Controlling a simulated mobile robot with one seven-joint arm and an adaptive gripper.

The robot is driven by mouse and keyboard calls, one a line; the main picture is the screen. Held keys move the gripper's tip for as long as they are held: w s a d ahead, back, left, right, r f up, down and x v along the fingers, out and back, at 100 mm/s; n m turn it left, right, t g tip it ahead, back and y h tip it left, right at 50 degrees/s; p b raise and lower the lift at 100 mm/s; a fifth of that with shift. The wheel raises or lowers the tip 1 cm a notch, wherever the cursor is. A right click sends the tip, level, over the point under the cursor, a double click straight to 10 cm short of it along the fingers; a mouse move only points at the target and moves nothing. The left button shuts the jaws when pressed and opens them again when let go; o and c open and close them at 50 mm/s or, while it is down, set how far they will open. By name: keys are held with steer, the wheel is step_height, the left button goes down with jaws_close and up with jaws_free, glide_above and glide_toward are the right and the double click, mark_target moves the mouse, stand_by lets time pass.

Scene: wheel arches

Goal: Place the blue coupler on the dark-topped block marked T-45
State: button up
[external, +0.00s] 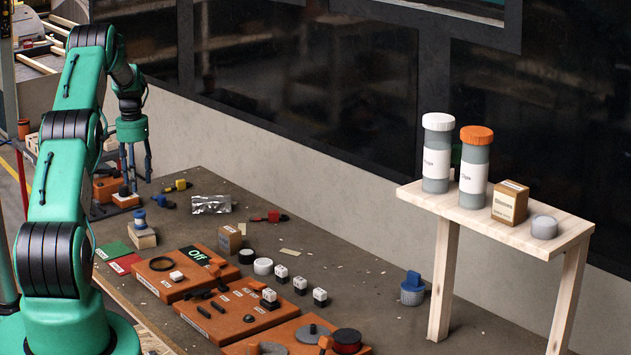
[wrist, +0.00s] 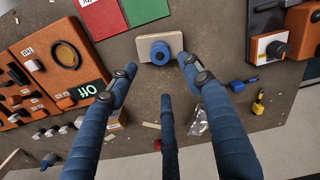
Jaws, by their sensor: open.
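A blue coupler (wrist: 160,52), round with a darker centre, sits on a pale wooden block (wrist: 146,44) in the wrist view. In the external view the coupler (external: 138,217) stands on the same block (external: 143,238) at the left of the table. My gripper (external: 136,180) is open and empty, pointing down above and behind them. In the wrist view its spread blue fingers (wrist: 158,68) reach toward either side of the coupler, without visible contact. I cannot read a T-45 mark on any block, so I cannot tell which is the dark-topped one.
Green (external: 114,250) and red (external: 124,264) mats lie near the wooden block. Orange panels (external: 163,283) with small parts fill the front. A brown box (external: 229,238) stands mid-table. A wooden shelf (external: 570,234) with bottles stands right. A blue-topped grey part (external: 412,291) stands near its leg.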

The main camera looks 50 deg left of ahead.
stand_by(0.4)
steer(key=w+d+r+m, duration=0.1)
steer(key=w+d+r, duration=0.3)
steer(key=d+r, duration=0.55)
steer(key=w+d+r, duration=0.4)
steer(key=d+r, duration=0.5)
steer(key=r, duration=0.1)
steer(key=s+d+r+m+t, duration=0.1)
steer(key=s+d+r, duration=0.1)
steer(key=d+r, duration=0.65)
steer(key=s+d+r+t+y, duration=0.15)
steer(key=d+r, duration=0.25)
steer(key=d, duration=0.9)
steer(key=s+d+r+m+t, duration=0.1)
steer(key=s+d+r, duration=0.2)
steer(key=d+r, duration=0.55)
steer(key=s+d+m+t, duration=0.1)
steer(key=s+d, duration=1.6)
steer(key=d, duration=0.5)
steer(key=s+d+f, duration=0.2)
steer(key=s+d, duration=0.1)
steer(key=s, duration=0.2)
steer(key=s+d+f+m+t+h, duration=0.1)
steer(key=s+d+f, duration=0.1)
steer(key=s, duration=0.3)
steer(key=shift+s+d+f, duration=0.3)
steer(key=shift+s+d, duration=0.05)
steer(key=shift+d, duration=0.15)
